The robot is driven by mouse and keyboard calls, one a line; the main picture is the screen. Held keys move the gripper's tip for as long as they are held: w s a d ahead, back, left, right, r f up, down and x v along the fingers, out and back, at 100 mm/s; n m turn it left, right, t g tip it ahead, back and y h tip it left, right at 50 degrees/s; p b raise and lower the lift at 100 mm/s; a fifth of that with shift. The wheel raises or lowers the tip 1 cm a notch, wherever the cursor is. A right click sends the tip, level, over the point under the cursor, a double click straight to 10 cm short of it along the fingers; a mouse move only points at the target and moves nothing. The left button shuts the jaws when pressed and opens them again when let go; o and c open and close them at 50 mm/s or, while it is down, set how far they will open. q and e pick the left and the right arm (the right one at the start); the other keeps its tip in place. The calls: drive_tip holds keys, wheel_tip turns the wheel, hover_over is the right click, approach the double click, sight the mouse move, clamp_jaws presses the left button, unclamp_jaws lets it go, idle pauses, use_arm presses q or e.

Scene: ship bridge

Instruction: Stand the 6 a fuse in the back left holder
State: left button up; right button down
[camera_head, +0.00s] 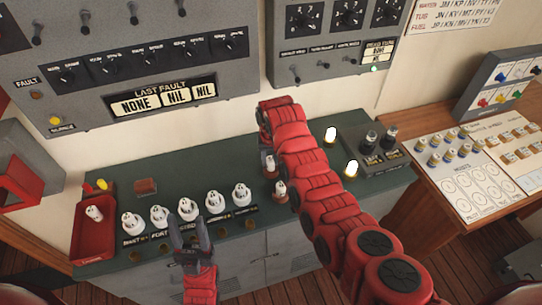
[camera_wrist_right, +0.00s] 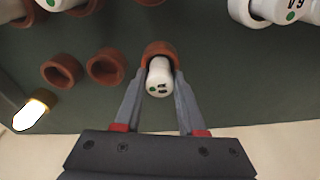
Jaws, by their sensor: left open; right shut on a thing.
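My left gripper (camera_head: 187,232) is open and empty before the row of white fuses.
White fuses (camera_head: 159,215) stand in a labelled row at the bench's front left. Another fuse (camera_head: 280,190) stands in front of the held one. A red tray (camera_head: 92,240) is at left; a dark box (camera_head: 378,155) at right.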

sight(271, 159)
drive_tip(key=shift+f, duration=0.1)
drive_tip(key=c, duration=0.5)
unclamp_jaws()
drive_tip(key=shift+w, duration=0.1)
drive_tip(key=shift+r+b, duration=0.4)
drive_tip(key=shift+r, duration=0.05)
drive_tip(key=r, duration=0.1)
drive_tip(key=r+b, duration=0.1)
drive_tip(key=r, duration=0.1)
drive_tip(key=r+b, duration=0.1)
drive_tip(key=shift+s+r, duration=0.3)
wheel_tip(271, 159, up, 7)
drive_tip(key=p, duration=0.2)
drive_tip(key=shift+s+f, duration=0.2)
drive_tip(key=shift+s, duration=0.25)
drive_tip(key=shift+d+f, duration=0.1)
